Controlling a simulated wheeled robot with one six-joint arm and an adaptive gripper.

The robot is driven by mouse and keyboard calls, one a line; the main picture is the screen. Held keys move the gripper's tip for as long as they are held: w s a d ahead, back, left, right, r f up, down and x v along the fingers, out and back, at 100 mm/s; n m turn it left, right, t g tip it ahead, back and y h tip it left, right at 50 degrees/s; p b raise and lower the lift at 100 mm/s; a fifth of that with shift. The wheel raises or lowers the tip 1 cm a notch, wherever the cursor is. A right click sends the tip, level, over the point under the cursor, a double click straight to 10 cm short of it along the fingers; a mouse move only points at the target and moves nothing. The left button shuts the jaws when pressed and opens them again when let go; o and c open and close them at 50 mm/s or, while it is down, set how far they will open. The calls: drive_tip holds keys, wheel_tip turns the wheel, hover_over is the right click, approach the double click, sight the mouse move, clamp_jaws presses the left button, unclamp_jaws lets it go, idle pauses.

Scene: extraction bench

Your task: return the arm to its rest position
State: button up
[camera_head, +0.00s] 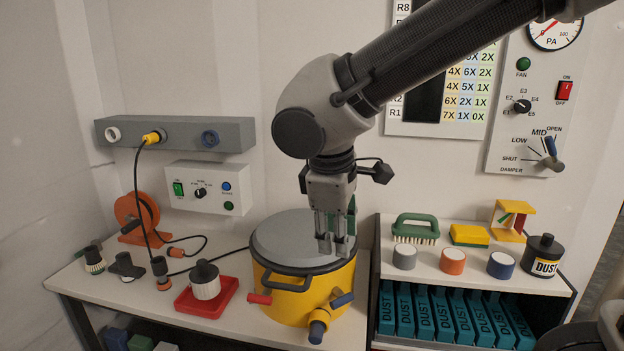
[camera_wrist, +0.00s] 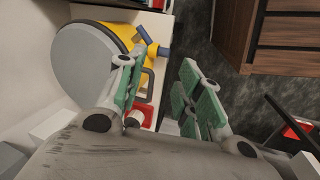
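My arm reaches in from the upper right in the head view, bent at a grey joint, with its wrist pointing down. My gripper (camera_head: 336,246) hangs in front of the yellow drum's grey lid in the picture; whether it touches the lid I cannot tell. In the wrist view my gripper (camera_wrist: 157,75) has its two green-padded fingers apart, with nothing between them. The yellow drum (camera_head: 300,296) stands on the bench with its lid on. It also shows at the upper left of the wrist view (camera_wrist: 118,29).
A red tray (camera_head: 232,289) with a white, black-topped container stands left of the drum. The shelf unit (camera_head: 470,268) at right holds a brush, a sponge, several small pots and a black dust jar (camera_head: 544,256). A control panel (camera_head: 527,95) is on the wall behind.

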drive_tip(key=s+d+m, duration=0.2)
drive_tip(key=d+m, duration=0.2)
drive_tip(key=d, duration=0.7)
drive_tip(key=s+d+r+m+t, duration=0.1)
drive_tip(key=d+m, duration=0.4)
drive_tip(key=d, duration=0.6)
drive_tip(key=s+d+r+m+y, duration=0.1)
drive_tip(key=s+d+m, duration=0.3)
drive_tip(key=d, duration=0.6)
drive_tip(key=shift+d+r+m, duration=0.25)
drive_tip(key=shift+d+m, duration=0.15)
drive_tip(key=shift+m, duration=0.1)
